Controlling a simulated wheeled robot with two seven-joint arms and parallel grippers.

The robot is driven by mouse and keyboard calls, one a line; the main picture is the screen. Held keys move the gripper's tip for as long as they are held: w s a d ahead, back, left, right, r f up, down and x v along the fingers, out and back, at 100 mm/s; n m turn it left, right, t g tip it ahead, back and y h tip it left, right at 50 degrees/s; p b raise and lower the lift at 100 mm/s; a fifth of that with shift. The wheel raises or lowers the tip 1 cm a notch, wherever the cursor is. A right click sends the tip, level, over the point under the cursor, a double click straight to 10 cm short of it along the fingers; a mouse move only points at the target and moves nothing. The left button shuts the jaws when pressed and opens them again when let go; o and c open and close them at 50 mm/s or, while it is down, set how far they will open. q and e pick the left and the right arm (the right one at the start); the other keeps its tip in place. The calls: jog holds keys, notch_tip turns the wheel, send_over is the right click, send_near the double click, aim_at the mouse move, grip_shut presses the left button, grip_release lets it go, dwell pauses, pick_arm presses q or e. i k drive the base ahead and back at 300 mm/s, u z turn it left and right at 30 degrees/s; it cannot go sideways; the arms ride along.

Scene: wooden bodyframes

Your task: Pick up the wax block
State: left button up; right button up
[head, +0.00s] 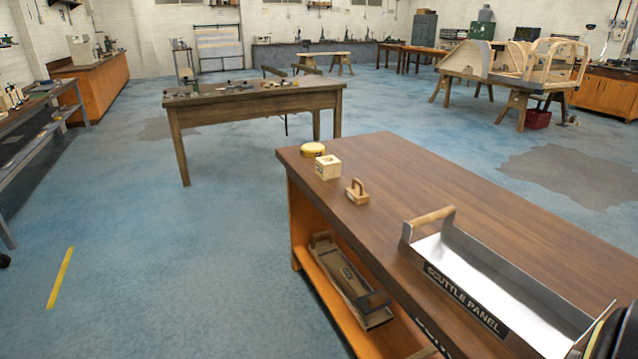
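A small pale cream block (328,167) with a dark mark on its side, which looks like the wax block, sits on the far left part of the brown workbench top (440,190). A round yellow tin (313,149) stands just behind it, near the bench's far left corner. A small wooden piece with a looped handle (357,191) stands in front of it, to the right. Neither of my grippers is in view.
A metal tray (468,285) labelled "SCUTTLE PANEL", with a wooden handle, lies on the bench's near side. Another handled tray (350,283) rests on the shelf below. A dark rounded object (622,335) is cut off at the lower right. Blue floor (190,270) is open to the left.

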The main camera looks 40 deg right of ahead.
aim_at(356, 193)
jog(key=i, duration=2.05)
jog(key=z, duration=1.25)
jog(key=i, duration=1.05)
jog(key=z, duration=1.6)
jog(key=i, duration=0.2)
